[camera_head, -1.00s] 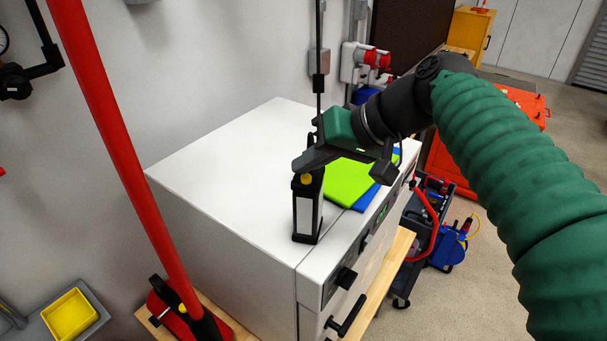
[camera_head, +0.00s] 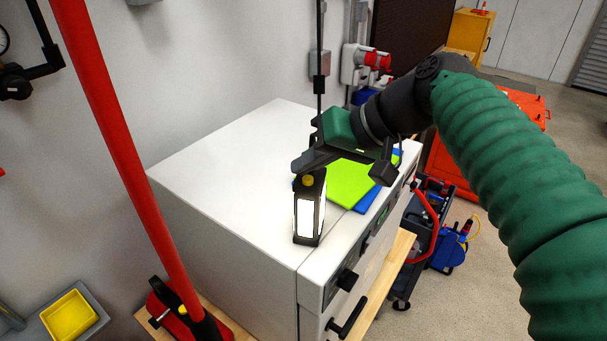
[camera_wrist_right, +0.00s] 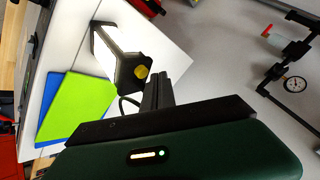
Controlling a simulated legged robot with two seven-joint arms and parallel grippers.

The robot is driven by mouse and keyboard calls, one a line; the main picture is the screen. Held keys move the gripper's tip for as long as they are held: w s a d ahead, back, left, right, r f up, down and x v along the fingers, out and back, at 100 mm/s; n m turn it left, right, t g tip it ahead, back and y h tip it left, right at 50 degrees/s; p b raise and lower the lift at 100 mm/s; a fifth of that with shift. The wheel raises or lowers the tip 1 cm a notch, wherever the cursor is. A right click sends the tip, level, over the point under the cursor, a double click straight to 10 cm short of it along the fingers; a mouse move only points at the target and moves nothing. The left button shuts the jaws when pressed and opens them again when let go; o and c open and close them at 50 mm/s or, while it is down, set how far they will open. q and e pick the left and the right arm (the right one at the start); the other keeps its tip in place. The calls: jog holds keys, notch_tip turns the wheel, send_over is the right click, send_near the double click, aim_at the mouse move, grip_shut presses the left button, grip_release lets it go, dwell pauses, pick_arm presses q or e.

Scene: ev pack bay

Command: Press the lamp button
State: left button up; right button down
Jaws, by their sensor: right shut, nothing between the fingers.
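The lamp (camera_head: 308,218) is a black upright block with a white panel, standing on the white cabinet top near its front edge. Its panel is brightly lit. The yellow button (camera_head: 308,181) is on the lamp's top; it also shows in the right wrist view (camera_wrist_right: 141,72). My right gripper (camera_head: 298,166) is shut and empty, its fingertips just above and beside the button. I cannot tell whether they touch it. In the right wrist view the shut fingers (camera_wrist_right: 158,80) are beside the lamp's top end. My left gripper is not in view.
A green cloth or pad (camera_head: 350,184) and a blue one (camera_head: 368,198) lie on the white cabinet (camera_head: 215,170) behind the lamp. A red pole (camera_head: 120,150) stands at the left. The cabinet top left of the lamp is clear.

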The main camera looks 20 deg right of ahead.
aim_at(310, 180)
jog(key=r+p, duration=0.3)
jog(key=d+r+p, duration=0.1)
jog(key=r, duration=0.1)
jog(key=shift+r+p, duration=0.25)
jog(key=shift+p, duration=0.1)
jog(key=shift+r, duration=0.3)
jog(key=shift+a, duration=0.35)
jog(key=shift+d, duration=0.15)
dwell(0.4)
